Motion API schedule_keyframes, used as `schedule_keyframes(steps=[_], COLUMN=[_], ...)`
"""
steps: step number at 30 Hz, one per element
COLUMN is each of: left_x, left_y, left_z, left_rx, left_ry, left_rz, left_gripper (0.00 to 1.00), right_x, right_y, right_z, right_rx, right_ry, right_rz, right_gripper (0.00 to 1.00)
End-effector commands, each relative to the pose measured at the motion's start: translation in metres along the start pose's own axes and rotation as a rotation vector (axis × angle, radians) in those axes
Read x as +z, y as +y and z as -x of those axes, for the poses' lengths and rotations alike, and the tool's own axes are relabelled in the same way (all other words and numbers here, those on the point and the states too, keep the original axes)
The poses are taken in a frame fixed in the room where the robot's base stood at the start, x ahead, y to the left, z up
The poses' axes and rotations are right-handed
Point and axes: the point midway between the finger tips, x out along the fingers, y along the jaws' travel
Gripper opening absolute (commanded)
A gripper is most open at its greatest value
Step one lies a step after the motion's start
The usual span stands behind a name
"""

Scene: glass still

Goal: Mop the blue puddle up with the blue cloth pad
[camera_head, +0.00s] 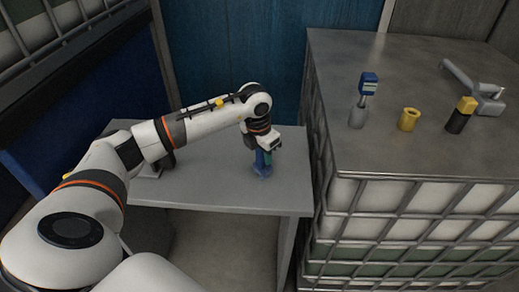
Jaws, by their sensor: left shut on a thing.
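My left arm reaches in over the small grey table (210,187). My left gripper (264,158) points down near the table's right part and is shut on a small blue thing. This looks like the blue cloth pad (262,171), low at the tabletop. Its exact outline is too small to tell, and the fingers hide part of it. I cannot make out the blue puddle apart from the pad. My right gripper is not in view.
To the right stands a higher caged container with a grey top (430,130). On it are a blue-headed device in a grey holder (368,85), a yellow cup (408,119), a yellow-and-black piece (461,114) and a metal fitting (488,97). A blue wall is behind.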

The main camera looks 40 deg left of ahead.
Motion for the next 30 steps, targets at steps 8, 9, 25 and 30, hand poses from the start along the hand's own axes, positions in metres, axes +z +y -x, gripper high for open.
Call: schedule_keyframes(steps=[8, 9, 25, 30], left_x=[0.001, 0.001, 0.000, 0.000], left_y=[0.009, 0.009, 0.030, 0.038], left_z=[-0.001, -0.001, 0.000, 0.001], left_rx=[0.000, 0.000, 0.003, 0.001], left_ry=[-0.001, -0.001, -0.003, -0.001], left_rz=[0.001, 0.001, -0.003, -0.001], left_gripper=[0.00, 0.00, 0.00, 0.00], right_x=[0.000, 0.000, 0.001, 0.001], right_y=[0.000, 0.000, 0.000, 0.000], right_z=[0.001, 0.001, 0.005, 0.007], right_rx=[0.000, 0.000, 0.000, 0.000], right_ry=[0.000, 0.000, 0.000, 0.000], right_rz=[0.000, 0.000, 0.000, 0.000], right_gripper=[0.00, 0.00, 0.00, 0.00])
